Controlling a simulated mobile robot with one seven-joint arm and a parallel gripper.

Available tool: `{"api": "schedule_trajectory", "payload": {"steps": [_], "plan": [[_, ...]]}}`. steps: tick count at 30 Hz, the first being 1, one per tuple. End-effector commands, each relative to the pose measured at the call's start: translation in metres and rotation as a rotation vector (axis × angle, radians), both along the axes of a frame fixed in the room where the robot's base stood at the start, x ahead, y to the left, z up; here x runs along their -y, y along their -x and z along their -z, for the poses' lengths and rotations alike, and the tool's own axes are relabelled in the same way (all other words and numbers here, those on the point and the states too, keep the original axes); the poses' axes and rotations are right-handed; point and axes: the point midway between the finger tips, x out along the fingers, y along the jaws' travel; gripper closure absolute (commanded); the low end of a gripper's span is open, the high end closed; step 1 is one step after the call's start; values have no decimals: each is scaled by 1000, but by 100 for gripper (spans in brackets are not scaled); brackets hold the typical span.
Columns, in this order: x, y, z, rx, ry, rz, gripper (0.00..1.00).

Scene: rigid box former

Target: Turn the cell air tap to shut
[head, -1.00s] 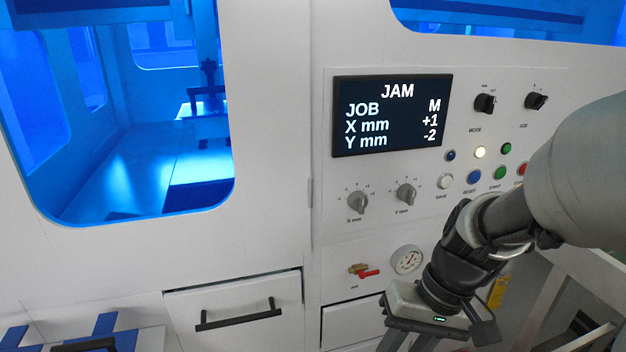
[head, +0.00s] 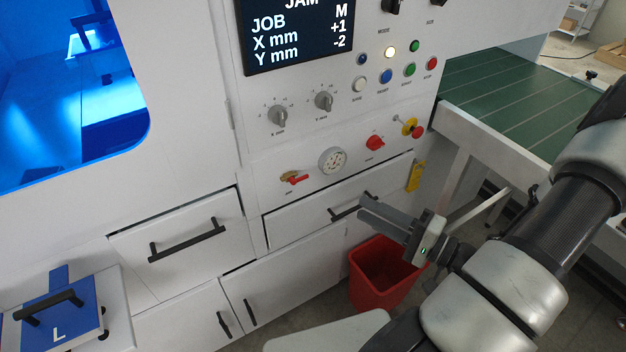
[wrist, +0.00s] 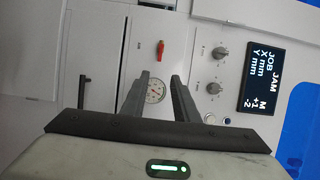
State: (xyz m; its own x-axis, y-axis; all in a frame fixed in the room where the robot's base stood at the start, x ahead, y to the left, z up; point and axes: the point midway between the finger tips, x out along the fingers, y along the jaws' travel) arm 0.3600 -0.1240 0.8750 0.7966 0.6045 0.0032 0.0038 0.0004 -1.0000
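The cell air tap (head: 293,179) is a small brass valve with a red lever, low on the white panel, left of the pressure gauge (head: 332,161). Its lever points to the right, roughly level. In the wrist view the tap (wrist: 160,50) shows upright because that picture is turned on its side; it lies ahead of the fingers. My gripper (head: 366,208) is to the right of the tap and below it, apart from the panel. In the wrist view its fingers (wrist: 159,76) stand apart with nothing between them, and the gauge shows in the gap.
Above the tap are two grey knobs (head: 278,116) and the JAM display (head: 297,32). A red knob (head: 375,143) and a red-yellow stop button (head: 411,128) sit to the right. A drawer handle (head: 354,207) is near my gripper. A red bin (head: 378,290) stands below.

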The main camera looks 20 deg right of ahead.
Motion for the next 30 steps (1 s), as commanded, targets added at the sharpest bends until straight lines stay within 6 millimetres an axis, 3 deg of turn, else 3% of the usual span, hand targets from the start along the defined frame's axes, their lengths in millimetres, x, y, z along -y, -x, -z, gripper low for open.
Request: {"api": "schedule_trajectory", "payload": {"steps": [18,24,30], "plan": [[-81,-101,0,-3,0,-8,73],[-95,-120,0,-4,0,-7,73],[-98,-126,0,-4,0,-5,73]]}}
